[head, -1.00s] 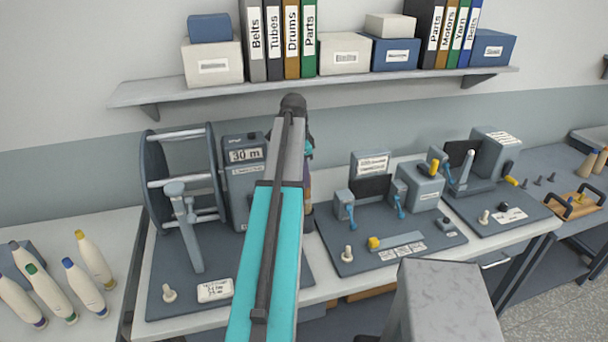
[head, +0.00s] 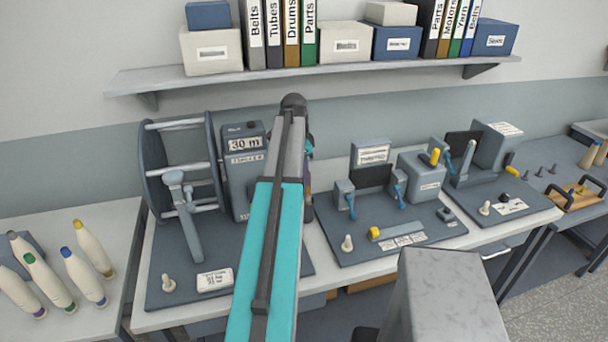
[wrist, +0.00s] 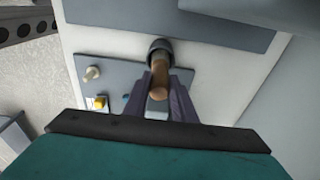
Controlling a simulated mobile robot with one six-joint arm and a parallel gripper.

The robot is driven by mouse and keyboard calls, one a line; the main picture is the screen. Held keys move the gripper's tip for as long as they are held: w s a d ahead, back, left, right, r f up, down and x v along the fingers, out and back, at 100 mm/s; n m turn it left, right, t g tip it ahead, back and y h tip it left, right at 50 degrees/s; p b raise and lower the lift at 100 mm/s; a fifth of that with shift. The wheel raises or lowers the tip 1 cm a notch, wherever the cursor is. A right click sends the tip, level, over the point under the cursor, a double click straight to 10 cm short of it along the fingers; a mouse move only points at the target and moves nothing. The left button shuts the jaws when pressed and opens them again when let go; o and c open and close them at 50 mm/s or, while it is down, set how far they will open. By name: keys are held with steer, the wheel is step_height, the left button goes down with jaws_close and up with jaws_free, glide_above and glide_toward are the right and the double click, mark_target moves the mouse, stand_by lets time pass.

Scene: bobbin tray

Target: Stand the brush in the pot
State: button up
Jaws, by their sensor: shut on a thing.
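In the wrist view, my gripper (wrist: 160,80) has its two purple-grey fingers closed on the brown handle of the brush (wrist: 158,94). The handle's rounded end points toward the camera. A dark, round-rimmed pot (wrist: 160,44) shows at the far end of the handle, just beyond the fingertips. The handle lines up with the pot's mouth; I cannot tell how deep the brush sits or whether it touches the bottom.
A reel stand (head: 180,165) and a 30 m counter box (head: 243,165) stand left of my arm. A grey plate with a small tester (head: 372,178) lies to the right. A shelf (head: 330,75) with boxes and binders runs above. Several bobbins (head: 82,275) lie at far left.

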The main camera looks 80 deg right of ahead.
steer(key=o, duration=1.1)
steer(key=shift+w+a+r+b, duration=0.2)
steer(key=shift+r+b, duration=0.55)
steer(key=shift+r, duration=1.55)
steer(key=shift+w+a+r+b, duration=0.1)
steer(key=shift+w+r+b, duration=0.45)
steer(key=shift+r, duration=1.7)
steer(key=shift+a+r+b, duration=0.1)
steer(key=shift+r+b, duration=0.9)
steer(key=shift+r, duration=1.3)
